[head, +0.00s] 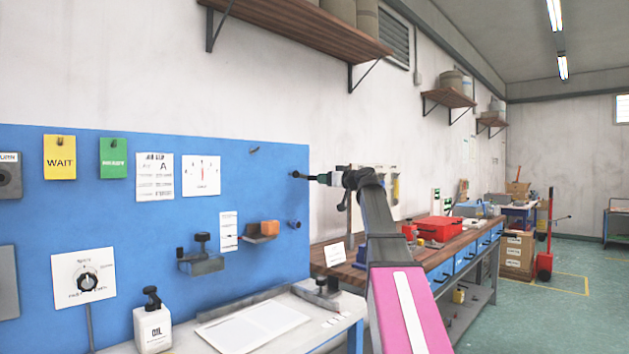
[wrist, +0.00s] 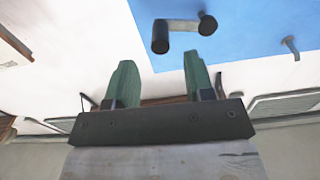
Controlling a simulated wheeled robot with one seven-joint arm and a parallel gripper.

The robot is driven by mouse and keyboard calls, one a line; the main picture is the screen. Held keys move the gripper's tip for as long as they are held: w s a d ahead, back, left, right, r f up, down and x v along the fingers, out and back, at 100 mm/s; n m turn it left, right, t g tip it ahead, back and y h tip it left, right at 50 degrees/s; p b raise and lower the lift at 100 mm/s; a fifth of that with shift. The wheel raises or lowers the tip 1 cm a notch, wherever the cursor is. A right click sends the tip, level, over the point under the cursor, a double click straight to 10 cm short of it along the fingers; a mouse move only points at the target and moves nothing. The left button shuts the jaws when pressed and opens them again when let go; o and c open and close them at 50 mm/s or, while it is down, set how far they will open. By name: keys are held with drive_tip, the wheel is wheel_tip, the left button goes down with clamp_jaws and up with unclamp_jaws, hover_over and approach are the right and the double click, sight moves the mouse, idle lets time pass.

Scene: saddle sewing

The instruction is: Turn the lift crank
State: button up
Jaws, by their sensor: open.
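In the head view the crank (head: 298,174) shows as a small dark piece near the panel's right edge. My gripper (wrist: 158,62) has green fingers, spread apart with nothing between them. In the wrist view the crank lies just beyond the fingertips, its grip end near the gap between them. In the head view my gripper (head: 318,177) points left at the crank, close to it; I cannot tell whether they touch.
Below the crank, the blue panel holds a small round knob (head: 293,224) and a bracket with an orange block (head: 269,228). A white bench (head: 345,304) with an oil bottle (head: 152,325) stands below. A wooden workbench with a red case (head: 439,227) is behind my arm.

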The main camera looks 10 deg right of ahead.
sight(314, 178)
drive_tip(key=x, duration=0.7)
drive_tip(key=shift+w+a, duration=0.1)
drive_tip(key=shift+w, duration=0.05)
clamp_jaws()
